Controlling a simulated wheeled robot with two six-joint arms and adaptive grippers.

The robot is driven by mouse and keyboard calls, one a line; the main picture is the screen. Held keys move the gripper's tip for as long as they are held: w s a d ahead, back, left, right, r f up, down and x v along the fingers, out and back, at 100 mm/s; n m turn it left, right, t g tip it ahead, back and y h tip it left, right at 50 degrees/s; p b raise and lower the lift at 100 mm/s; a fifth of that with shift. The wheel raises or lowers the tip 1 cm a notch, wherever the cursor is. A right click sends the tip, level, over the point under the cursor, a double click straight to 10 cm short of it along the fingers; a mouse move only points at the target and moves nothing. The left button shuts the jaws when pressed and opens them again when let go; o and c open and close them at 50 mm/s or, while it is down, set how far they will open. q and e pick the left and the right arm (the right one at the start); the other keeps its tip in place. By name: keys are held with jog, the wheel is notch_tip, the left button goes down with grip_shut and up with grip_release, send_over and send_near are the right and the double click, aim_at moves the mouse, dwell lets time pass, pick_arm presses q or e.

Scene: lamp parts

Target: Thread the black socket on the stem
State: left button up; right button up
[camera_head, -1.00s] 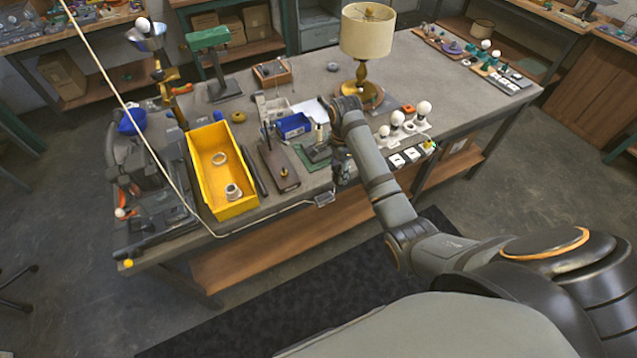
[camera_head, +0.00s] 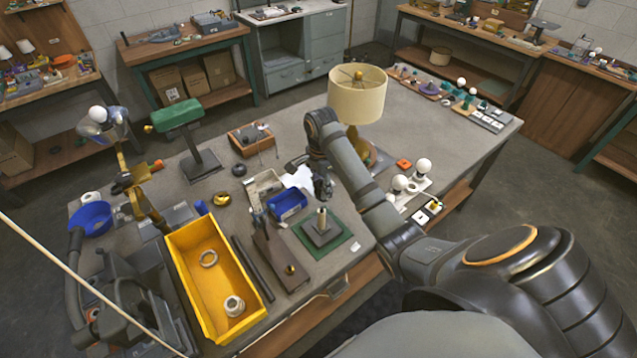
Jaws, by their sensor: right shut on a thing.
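The stem (camera_head: 322,216) is a short upright metal post on a dark square base (camera_head: 322,232), which sits on a green mat (camera_head: 342,247) near the table's front edge. My right gripper (camera_head: 323,193) points down just above the stem's top. It is shut on a small dark piece, apparently the black socket, which blends with the fingers. I cannot tell whether the piece touches the stem.
A blue bin (camera_head: 288,206) and a dark stand (camera_head: 275,250) are left of the mat. A shaded lamp (camera_head: 357,98) stands behind my right arm. White bulbs (camera_head: 423,166) are to the right.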

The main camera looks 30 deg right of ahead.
aim_at(319, 195)
jog(key=shift+s+f, duration=0.1)
jog(key=shift+f, duration=0.3)
jog(key=f, duration=0.1)
jog(key=w+f, duration=0.1)
jog(key=f, duration=0.1)
jog(key=shift+w+f, duration=0.15)
jog(key=shift+f, duration=0.35)
jog(key=shift+s+f, duration=0.1)
jog(key=shift+s, duration=0.15)
pick_arm(q)
jog(key=shift+w, duration=1.25)
jog(key=shift+s, duration=0.2)
pick_arm(e)
jog(key=shift+f, duration=1.2)
